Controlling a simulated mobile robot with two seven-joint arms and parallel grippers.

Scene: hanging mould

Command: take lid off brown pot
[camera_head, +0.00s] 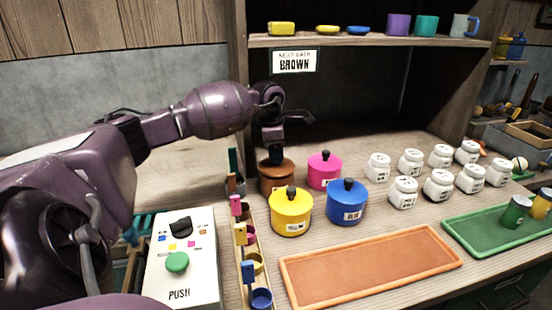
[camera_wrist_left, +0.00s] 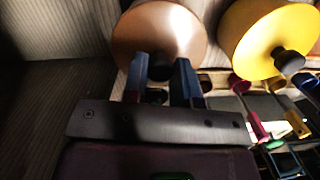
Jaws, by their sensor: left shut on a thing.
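The brown pot (camera_head: 277,180) stands at the back left of the pot group on the counter. My left gripper (camera_head: 274,152) points down over it, shut on the dark knob of its lid. In the left wrist view the brown lid (camera_wrist_left: 160,30) fills the top middle, and the knob (camera_wrist_left: 160,67) sits between the two blue fingers of my gripper (camera_wrist_left: 162,75). The lid appears to rest on the pot; I cannot see any gap under it. My arm and gripper hide part of the pot's top in the head view. My right gripper is not in view.
Yellow (camera_head: 291,212), pink (camera_head: 324,170) and blue (camera_head: 347,203) lidded pots stand close by. A rack of small coloured scoops (camera_head: 247,245) runs along the left. White jars (camera_head: 404,190) stand to the right. An orange tray (camera_head: 370,264) lies empty in front. A shelf (camera_head: 370,41) is above.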

